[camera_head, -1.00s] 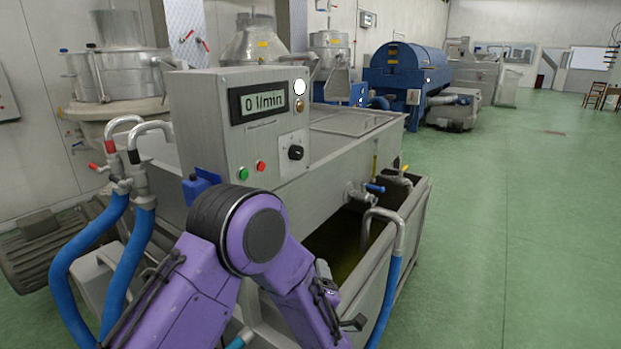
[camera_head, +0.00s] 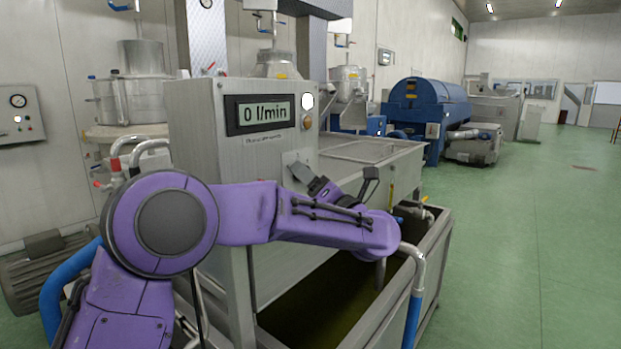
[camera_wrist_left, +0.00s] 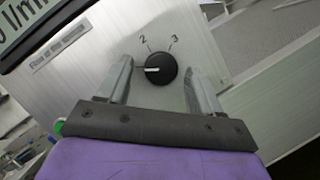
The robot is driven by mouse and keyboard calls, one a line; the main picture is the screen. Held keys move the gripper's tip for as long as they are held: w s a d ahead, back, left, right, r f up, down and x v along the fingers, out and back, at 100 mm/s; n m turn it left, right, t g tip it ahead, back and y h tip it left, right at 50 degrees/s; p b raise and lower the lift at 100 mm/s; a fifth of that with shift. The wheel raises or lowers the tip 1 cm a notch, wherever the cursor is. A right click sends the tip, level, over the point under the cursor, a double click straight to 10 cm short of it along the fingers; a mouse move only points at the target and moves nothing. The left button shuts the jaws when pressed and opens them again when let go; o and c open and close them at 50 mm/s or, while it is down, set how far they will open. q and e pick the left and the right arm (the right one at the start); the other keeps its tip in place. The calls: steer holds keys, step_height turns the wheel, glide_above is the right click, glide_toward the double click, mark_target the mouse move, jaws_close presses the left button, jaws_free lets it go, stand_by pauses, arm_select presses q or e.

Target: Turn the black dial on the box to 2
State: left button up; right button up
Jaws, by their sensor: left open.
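The grey control box (camera_head: 215,150) carries a display (camera_head: 262,113) reading "0 l/min". The black dial (camera_wrist_left: 160,68) shows in the left wrist view on a pale plate, with marks 2 and 3 above it. Its white pointer line points to the picture's left, away from the 2; any mark there is hidden behind a finger. My left gripper (camera_head: 302,172) is open at the box front, and its arm hides the dial in the head view. In the left wrist view its fingers (camera_wrist_left: 158,72) stand either side of the dial, with gaps visible. My right gripper is out of view.
An open metal tank (camera_head: 440,235) with dark liquid stands below and right of the box. A curved pipe with a blue hose (camera_head: 412,320) rises at its front. More hoses and a motor (camera_head: 40,270) are at left. Green floor (camera_head: 540,250) is clear on the right.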

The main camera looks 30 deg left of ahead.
arm_select(q)
steer(key=c, duration=1.1)
steer(key=shift+o, duration=0.2)
steer(key=shift+m, duration=0.4)
steer(key=shift+s+r+m+h+p, duration=0.15)
steer(key=shift+m+h+p, duration=0.65)
steer(key=shift+m+p, duration=1.35)
steer(key=shift+w+r+m+h+p, duration=0.15)
steer(key=shift+m+h+p, duration=0.65)
steer(key=shift+m+p, duration=1.3)
steer(key=shift+s+r+m+h+p, duration=0.2)
steer(key=shift+m+h+p, duration=0.6)
steer(key=shift+m+p, duration=1.35)
steer(key=shift+n+p, duration=0.4)
steer(key=o, duration=1.1)
steer(key=shift+c, duration=0.2)
